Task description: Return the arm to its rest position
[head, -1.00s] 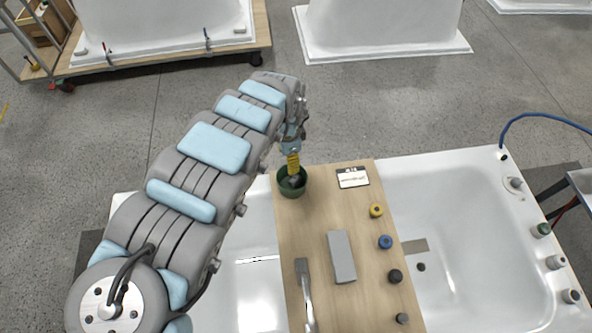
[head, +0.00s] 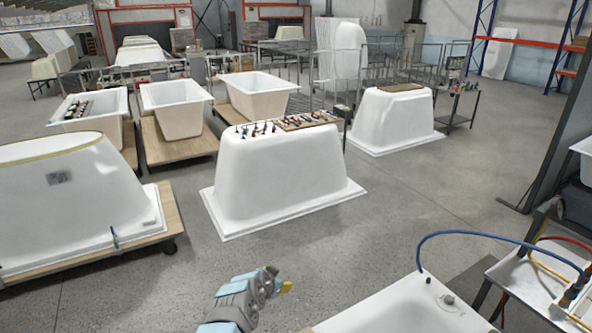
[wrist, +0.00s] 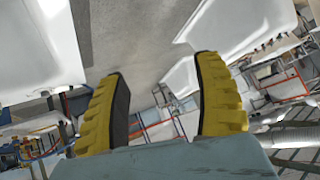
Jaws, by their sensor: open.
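My gripper (head: 286,287) shows at the bottom middle of the head view, at the end of my grey and light-blue arm, raised near the left end of the closest white tub. In the wrist view its two yellow, black-lined fingers (wrist: 162,95) stand wide apart with nothing between them. Beyond the fingers the wrist view shows grey floor and white tub shells, so the gripper points out into the hall. Most of my arm is below the head view's edge.
The near white tub (head: 400,305) fills the bottom right, with a blue hose (head: 480,236) arching over it. A cart (head: 545,270) with hoses stands at right. An upturned tub shell (head: 280,175) carries small tools on top. Grey floor (head: 390,220) between is clear.

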